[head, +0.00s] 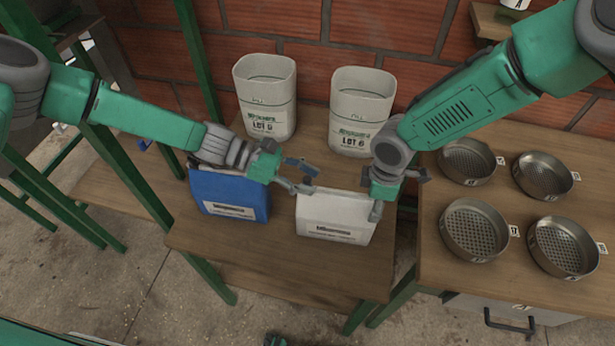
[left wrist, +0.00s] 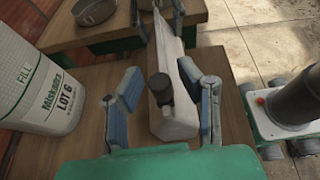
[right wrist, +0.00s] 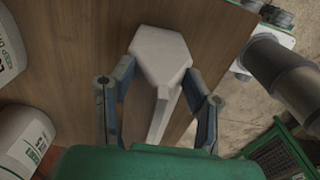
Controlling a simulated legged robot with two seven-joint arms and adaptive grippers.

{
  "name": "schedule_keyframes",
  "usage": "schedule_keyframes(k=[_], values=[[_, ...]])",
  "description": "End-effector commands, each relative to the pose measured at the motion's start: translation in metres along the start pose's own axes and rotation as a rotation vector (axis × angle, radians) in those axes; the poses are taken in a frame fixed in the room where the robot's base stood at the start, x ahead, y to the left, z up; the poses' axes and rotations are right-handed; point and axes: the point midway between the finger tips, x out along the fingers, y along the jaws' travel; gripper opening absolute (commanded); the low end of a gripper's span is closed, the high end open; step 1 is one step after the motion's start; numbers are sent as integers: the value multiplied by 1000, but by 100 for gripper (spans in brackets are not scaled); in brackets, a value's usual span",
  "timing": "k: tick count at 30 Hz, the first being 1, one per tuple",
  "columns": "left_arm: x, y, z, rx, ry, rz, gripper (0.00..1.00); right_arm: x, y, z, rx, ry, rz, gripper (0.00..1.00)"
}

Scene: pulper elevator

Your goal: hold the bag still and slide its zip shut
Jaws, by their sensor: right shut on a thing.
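The white bag (head: 336,219) stands upright on the wooden bench, its label facing the front. My right gripper (head: 379,200) is shut on the bag's right end. In the right wrist view its fingertips (right wrist: 160,68) press on both sides of the white bag (right wrist: 161,50). My left gripper (head: 303,178) is over the left end of the bag's top. In the left wrist view its fingers (left wrist: 163,92) are wide apart, with the bag's top edge between them. A dark knob-like piece, seemingly the zip pull (left wrist: 160,86), sits between these fingers. The zip line itself is too small to make out.
A blue bag (head: 229,194) stands close to the left, under my left forearm. Two pale lot bins, one left (head: 267,100) and one right (head: 360,108), stand behind. Several round sieves (head: 474,228) sit on the right table. The bench front (head: 285,275) is clear.

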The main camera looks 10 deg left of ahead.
Motion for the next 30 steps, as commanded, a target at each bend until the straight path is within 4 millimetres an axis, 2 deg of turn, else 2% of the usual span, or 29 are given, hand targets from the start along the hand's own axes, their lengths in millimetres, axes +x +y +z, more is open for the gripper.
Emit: schedule_keyframes(k=[1,2,14,17,24,27,30], values=[[0,0,0,0,0,0,10,2,-2,2,0,-4,-4,0],[0,0,0,0,0,0,0,2,-2,2,0,-5,-5,0],[2,0,1,1,0,-1,0,2,-2,3,1,-6,-6,0],[16,-1,7,3,-1,-5,0,2,-2,4,0,-6,-6,0],[72,0,31,3,-1,-4,0,3,-2,4,0,-5,-6,0],[86,0,37,2,-1,-3,0,3,-2,4,0,-5,-7,0],[92,0,39,1,-2,-2,0,3,-3,3,-1,-6,-7,0]])
